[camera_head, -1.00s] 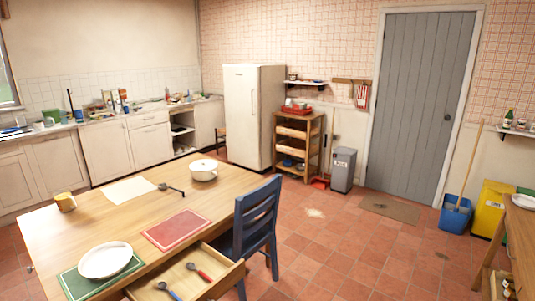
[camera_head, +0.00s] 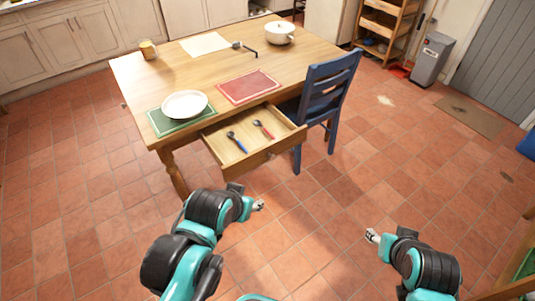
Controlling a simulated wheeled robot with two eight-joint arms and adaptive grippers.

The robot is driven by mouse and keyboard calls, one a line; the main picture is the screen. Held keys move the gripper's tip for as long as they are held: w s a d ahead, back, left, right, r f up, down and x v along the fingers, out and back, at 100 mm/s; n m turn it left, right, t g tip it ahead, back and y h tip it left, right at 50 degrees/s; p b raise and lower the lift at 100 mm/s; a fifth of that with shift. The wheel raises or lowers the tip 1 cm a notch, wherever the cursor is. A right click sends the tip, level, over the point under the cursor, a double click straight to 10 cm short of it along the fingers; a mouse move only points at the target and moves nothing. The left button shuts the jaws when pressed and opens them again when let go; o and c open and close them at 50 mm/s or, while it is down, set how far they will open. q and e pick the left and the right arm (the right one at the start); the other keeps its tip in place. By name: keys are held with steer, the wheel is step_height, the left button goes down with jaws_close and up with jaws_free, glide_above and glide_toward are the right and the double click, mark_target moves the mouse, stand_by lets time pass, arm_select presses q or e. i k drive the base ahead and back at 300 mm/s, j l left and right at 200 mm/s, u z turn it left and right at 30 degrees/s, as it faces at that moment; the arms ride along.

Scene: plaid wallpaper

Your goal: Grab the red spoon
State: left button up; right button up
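The red-handled spoon (camera_head: 264,130) lies in the open drawer (camera_head: 268,153) of the wooden table, on the right side of the drawer floor. A blue-handled spoon (camera_head: 237,142) lies to its left, apart from it. My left gripper (camera_head: 259,205) is in front of and below the drawer, clear of both spoons. My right gripper (camera_head: 371,236) is further right, over the open floor. Both grippers look empty, but their fingers are too small to tell whether they are open or shut.
The table (camera_head: 180,85) bears a white plate (camera_head: 185,104) on a green mat, a red mat (camera_head: 247,87), a yellow mug (camera_head: 148,49), a white pot (camera_head: 280,33) and a dark ladle (camera_head: 243,47). A blue chair (camera_head: 325,95) stands right beside the drawer. The tiled floor in front is clear.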

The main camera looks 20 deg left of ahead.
mark_target(256, 122)
steer(key=i+j, duration=0.3)
steer(key=i, duration=0.15)
steer(key=i+j, duration=0.25)
steer(key=i, duration=0.2)
